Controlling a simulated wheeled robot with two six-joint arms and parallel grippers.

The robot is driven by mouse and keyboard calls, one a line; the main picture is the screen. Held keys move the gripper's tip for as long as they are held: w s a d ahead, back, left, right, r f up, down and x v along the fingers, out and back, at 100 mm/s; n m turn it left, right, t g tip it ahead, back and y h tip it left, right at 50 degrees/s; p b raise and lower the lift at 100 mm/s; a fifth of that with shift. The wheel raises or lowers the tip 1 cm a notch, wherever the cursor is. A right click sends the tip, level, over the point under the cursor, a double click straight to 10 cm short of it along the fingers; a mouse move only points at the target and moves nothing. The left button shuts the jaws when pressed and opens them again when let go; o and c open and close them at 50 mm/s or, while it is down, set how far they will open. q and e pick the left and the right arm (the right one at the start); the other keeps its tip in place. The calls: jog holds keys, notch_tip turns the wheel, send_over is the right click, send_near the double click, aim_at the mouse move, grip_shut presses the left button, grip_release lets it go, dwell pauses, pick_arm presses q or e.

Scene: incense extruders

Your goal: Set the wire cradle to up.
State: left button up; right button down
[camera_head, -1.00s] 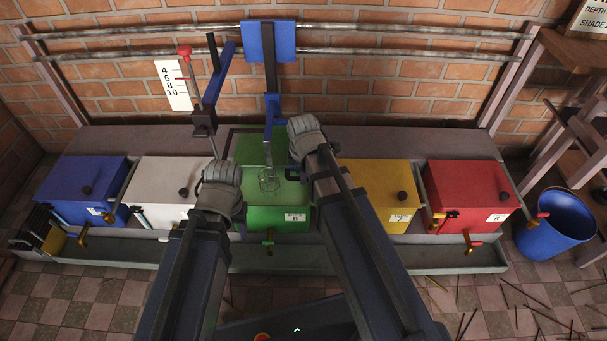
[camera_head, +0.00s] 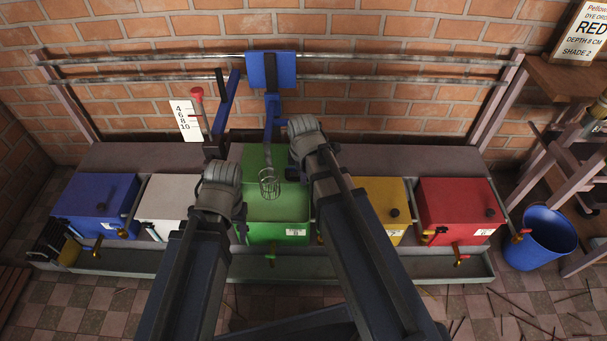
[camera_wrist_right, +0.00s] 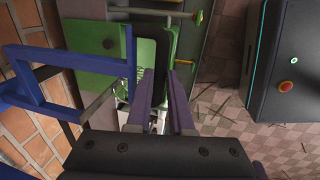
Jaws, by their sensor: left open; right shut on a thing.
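The wire cradle (camera_head: 269,184) is a small wire basket at the end of a thin arm under the blue carriage (camera_head: 271,70). It hangs over the green tank (camera_head: 277,232), upright in the head view; its exact height cannot be told. My right gripper (camera_head: 296,174) is beside the cradle's arm, its fingers mostly hidden by the wrist. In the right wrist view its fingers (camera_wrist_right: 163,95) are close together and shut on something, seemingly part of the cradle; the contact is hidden. My left gripper (camera_head: 240,228) is open at the tank's left front, its fingers mostly hidden.
A red-knobbed lever (camera_head: 197,93) stands by a numbered scale (camera_head: 186,121). Blue (camera_head: 95,205), white (camera_head: 172,200), yellow (camera_head: 385,205) and red (camera_head: 455,205) tanks flank the green one. A blue bucket (camera_head: 540,238) stands at the right. Thin sticks litter the floor.

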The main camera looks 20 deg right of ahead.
jog(key=c, duration=0.8)
grip_release()
jog(key=shift+r, duration=0.15)
jog(key=r+p, duration=0.2)
jog(key=s+r+p, duration=0.1)
jog(key=r+p, duration=0.4)
jog(key=shift+s+a+r+p, duration=0.15)
jog(key=shift+s+a+p, duration=0.05)
jog(key=shift+s+p, duration=0.1)
jog(key=s+a+r+m+g+p, duration=0.1)
jog(key=s+a+r+m+p, duration=0.2)
jog(key=r+p, duration=0.4)
jog(key=s+a+r+m+p, duration=0.3)
jog(key=s+r+m+p, duration=0.1)
jog(key=r+p, duration=0.3)
jog(key=s+a+r+m+g+p, duration=0.1)
jog(key=s+a+r+m+p, duration=0.3)
jog(key=r+p, duration=0.3)
jog(key=shift+s+r+g+h+p, duration=0.3)
jog(key=shift+s+r+h+p, duration=0.15)
jog(key=shift+s, duration=0.2)
